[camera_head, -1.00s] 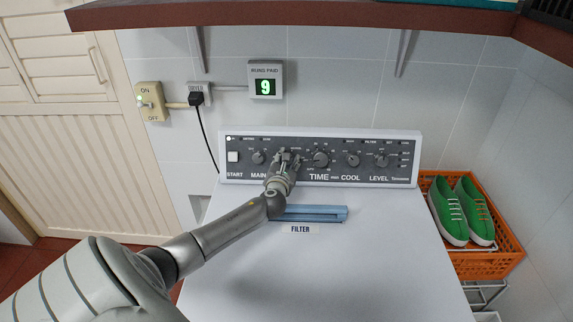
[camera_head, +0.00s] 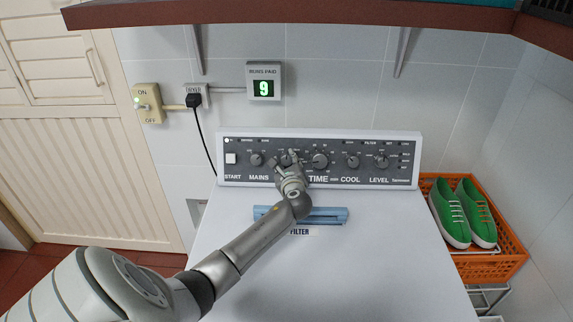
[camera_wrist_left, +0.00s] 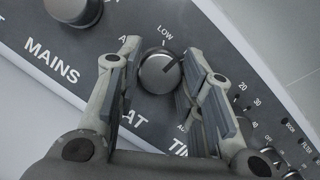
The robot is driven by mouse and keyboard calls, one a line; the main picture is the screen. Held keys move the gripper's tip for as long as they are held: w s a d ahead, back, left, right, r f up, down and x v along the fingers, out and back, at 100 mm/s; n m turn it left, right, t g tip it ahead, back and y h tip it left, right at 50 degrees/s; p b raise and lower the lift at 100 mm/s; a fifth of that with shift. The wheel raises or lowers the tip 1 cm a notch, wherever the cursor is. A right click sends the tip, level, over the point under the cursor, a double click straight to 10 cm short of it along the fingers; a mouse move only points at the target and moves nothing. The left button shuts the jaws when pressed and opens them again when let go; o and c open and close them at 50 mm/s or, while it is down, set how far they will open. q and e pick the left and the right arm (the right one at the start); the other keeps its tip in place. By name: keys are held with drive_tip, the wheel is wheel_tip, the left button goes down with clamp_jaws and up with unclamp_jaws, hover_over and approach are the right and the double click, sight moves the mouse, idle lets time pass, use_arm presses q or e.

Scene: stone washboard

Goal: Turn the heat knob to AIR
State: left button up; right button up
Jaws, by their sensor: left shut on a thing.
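The heat knob (camera_wrist_left: 156,76) is a round dark grey knob with a pointer mark at its upper right in the left wrist view. It sits between the two fingers of my left gripper (camera_wrist_left: 160,84), which is shut on it. LOW is printed above the knob. A label starting with A, partly covered by a finger, is at its upper left. HEAT below is partly hidden. In the head view my left gripper (camera_head: 285,163) reaches the control panel (camera_head: 330,140) between MAINS and TIME, covering most of the knob. My right gripper is not in view.
The MAINS knob (camera_head: 256,159) is left of my gripper and the TIME knob (camera_head: 320,161) close on its right. A blue filter handle (camera_head: 330,215) lies below my wrist on the white top. An orange basket (camera_head: 500,267) with green shoes stands at right.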

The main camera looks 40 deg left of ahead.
use_arm(q)
drive_tip(key=n+g, duration=0.1)
drive_tip(key=n, duration=0.4)
drive_tip(key=shift+w+d, duration=0.1)
drive_tip(key=n+g, duration=0.1)
drive_tip(key=n, duration=0.1)
drive_tip(key=n+g, duration=0.1)
drive_tip(key=n, duration=0.2)
drive_tip(key=shift+r, duration=0.15)
drive_tip(key=n+g+h+p, duration=0.1)
drive_tip(key=n, duration=0.4)
drive_tip(key=shift+r+n, duration=0.1)
drive_tip(key=shift+n, duration=0.2)
drive_tip(key=shift+n+h+p, duration=0.6)
drive_tip(key=shift+n+h, duration=0.1)
drive_tip(key=shift+n, duration=1.1)
drive_tip(key=o, duration=1)
